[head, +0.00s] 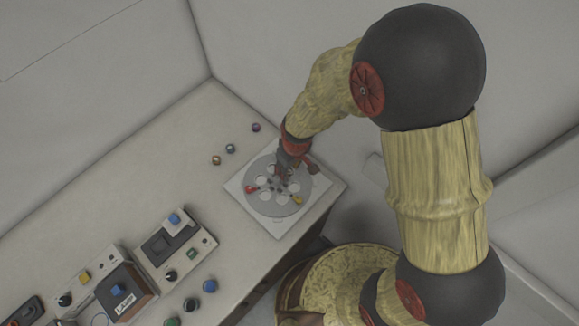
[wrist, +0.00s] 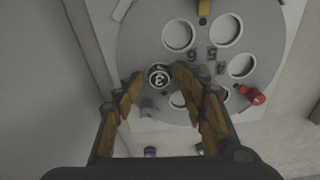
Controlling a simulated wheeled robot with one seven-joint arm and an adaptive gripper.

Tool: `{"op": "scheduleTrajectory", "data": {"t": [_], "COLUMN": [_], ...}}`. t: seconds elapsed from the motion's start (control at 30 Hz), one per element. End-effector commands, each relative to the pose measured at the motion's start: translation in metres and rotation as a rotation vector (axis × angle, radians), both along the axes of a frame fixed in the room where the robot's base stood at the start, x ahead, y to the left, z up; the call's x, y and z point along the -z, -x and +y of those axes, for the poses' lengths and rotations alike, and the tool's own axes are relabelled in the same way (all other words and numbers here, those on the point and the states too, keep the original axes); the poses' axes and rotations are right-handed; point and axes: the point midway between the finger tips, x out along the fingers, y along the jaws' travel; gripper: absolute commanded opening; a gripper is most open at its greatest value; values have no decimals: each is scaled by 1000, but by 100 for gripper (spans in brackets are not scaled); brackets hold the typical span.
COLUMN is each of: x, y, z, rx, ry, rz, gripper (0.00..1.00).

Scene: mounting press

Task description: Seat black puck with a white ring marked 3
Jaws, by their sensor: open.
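The black puck with a white ring marked 3 (wrist: 158,76) is between my gripper's fingers in the wrist view, nearer the left one. It lies at or over a hole position of the grey round plate (wrist: 140,30); I cannot tell whether it sits down in a hole. My gripper (wrist: 160,80) is open around the puck and points down at the plate. In the head view my gripper (head: 284,172) is over the plate (head: 268,209) and hides the puck. Other round holes show pale and empty. The digits 4, 5 and 6 show near the plate's middle.
A red knob (wrist: 252,94) and a yellow piece (wrist: 204,8) are at the plate's edge. Loose small pucks (head: 216,160) stand on the table (head: 130,165) beyond it.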

Motion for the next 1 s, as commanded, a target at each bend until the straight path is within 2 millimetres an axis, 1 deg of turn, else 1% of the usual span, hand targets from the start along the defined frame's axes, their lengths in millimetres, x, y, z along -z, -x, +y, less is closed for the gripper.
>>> {"op": "scheduleTrajectory", "data": {"t": [0.23, 0.37, 0.47, 0.7, 0.8, 0.9, 1.0], "x": [-1, -12, -29, -78, -95, -108, -115], "y": [0, 0, 1, 5, 8, 8, 10], "z": [0, 0, -2, -6, -8, -9, -10], "rx": [0, 0, 1, 0, 1, 1, 0], "ry": [0, -1, -2, -2, -1, -1, 0], "rz": [0, -1, -3, -4, -3, -3, 0], "gripper": [43, 43, 43, 43, 43, 43, 43]}}
